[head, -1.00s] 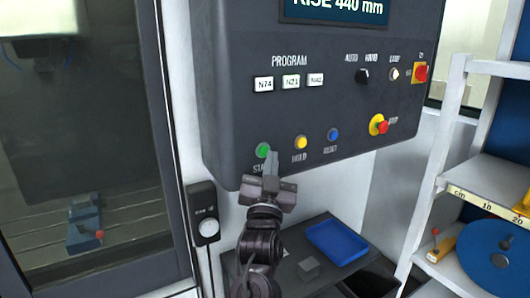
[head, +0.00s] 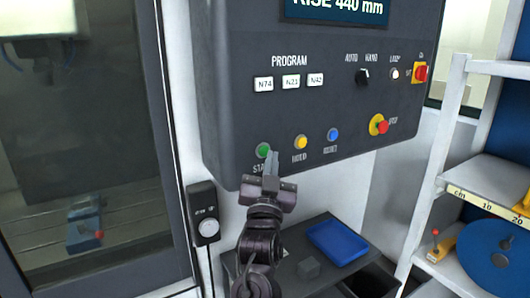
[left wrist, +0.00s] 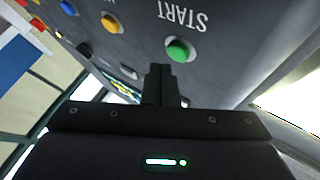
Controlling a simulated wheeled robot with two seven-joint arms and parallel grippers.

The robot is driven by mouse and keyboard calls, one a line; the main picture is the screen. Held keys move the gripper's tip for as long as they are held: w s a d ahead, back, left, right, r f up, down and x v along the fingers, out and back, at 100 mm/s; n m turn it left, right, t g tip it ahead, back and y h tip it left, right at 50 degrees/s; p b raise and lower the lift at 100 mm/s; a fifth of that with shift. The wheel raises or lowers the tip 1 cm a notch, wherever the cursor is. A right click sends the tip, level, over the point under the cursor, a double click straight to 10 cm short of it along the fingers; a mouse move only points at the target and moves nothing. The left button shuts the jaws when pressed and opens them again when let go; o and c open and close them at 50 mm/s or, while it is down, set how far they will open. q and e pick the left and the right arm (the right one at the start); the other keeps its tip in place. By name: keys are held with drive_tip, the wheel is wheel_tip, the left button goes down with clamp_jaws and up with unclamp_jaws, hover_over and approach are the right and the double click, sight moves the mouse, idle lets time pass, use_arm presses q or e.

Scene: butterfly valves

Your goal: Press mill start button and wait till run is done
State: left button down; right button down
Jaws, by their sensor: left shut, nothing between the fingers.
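The green start button (head: 263,150) is at the lower left of the dark control panel (head: 235,100). In the left wrist view the green button (left wrist: 179,50) sits beside its START label, a little ahead and to the right of the fingertips. My left gripper (head: 270,157) is shut and empty, its tips just below and right of the button in the head view. It appears apart from the button, with a gap in the wrist view. The mill's window (head: 90,160) on the left shows a dim, dark interior with a blue vise (head: 85,230). My right gripper is out of view.
Yellow (head: 300,143) and blue (head: 333,134) buttons, a red emergency stop (head: 379,124) and a selector knob (head: 362,76) share the panel. The display (head: 337,8) reads RISE 440 mm. Shelves stand right.

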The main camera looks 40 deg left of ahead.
use_arm(q)
drive_tip(key=shift+w+a, duration=0.15)
drive_tip(key=shift+a, duration=0.25)
